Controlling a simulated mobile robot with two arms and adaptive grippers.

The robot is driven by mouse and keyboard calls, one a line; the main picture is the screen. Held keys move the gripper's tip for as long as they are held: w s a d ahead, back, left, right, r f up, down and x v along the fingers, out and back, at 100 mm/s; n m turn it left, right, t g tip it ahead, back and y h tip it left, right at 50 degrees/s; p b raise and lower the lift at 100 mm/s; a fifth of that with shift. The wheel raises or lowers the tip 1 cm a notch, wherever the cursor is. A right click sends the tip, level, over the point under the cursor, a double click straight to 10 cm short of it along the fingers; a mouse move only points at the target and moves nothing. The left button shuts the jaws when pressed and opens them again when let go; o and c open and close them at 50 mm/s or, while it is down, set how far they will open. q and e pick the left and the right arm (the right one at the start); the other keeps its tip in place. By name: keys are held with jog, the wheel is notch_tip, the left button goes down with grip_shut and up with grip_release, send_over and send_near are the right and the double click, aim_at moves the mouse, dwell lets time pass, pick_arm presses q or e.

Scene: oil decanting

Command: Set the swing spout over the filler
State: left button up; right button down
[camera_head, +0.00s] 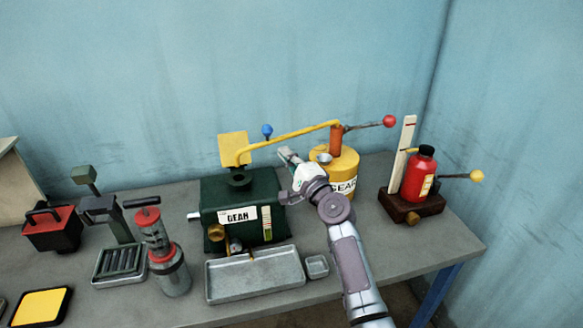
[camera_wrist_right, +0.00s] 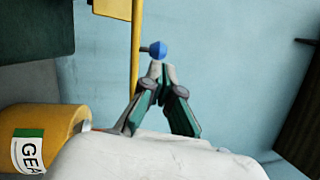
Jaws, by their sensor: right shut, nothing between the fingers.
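The swing spout (camera_head: 290,133) is a yellow pipe reaching left from an orange post on the yellow GEAR drum (camera_head: 345,165). Its bent-down tip appears just above the dark round filler (camera_head: 239,181) on the green GEAR box (camera_head: 225,202); exact alignment is hard to judge. A blue knob (camera_head: 267,130) stands off the spout on a short stalk. In the right wrist view the blue knob (camera_wrist_right: 158,49) sits just beyond the tips of my right gripper (camera_wrist_right: 162,70), beside the spout (camera_wrist_right: 136,50). My right gripper is shut and empty. My left gripper is out of view.
A yellow flap (camera_head: 233,148) stands up behind the filler. A red-knobbed lever (camera_head: 389,121) juts right from the post. A red bottle (camera_head: 420,175) stands on a wooden base at right. A metal tray (camera_head: 255,275) lies in front. A hand pump (camera_head: 160,250) stands at left.

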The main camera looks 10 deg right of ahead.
jog(key=s+f+n+g+h+p, duration=0.1)
jog(key=s+f+n+g, duration=0.4)
jog(key=s+f, duration=0.55)
jog(key=s+f+n+g+p, duration=0.1)
jog(key=s+f+n+g, duration=0.2)
jog(key=s+f+n, duration=0.75)
jog(key=s+d+n+g+h, duration=0.1)
jog(key=s+d+g+h, duration=0.3)
jog(key=s, duration=0.8)
jog(key=s+d+g+h, duration=0.2)
jog(key=s+d, duration=0.5)
jog(key=s, duration=0.6)
notch_tip(320, 180, down, 31)
jog(key=s+g+b, duration=0.2)
jog(key=s+b, duration=0.1)
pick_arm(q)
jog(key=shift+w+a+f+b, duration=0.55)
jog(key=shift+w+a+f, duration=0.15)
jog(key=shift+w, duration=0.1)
pick_arm(e)
jog(key=s+d+f+g, duration=0.1)
jog(key=s+d+f, duration=0.2)
jog(key=s+f, duration=1.2)
jog(key=shift+s+f+n+h, duration=0.25)
jog(key=shift+f+n+h, duration=0.05)
jog(key=shift+f+n, duration=0.15)
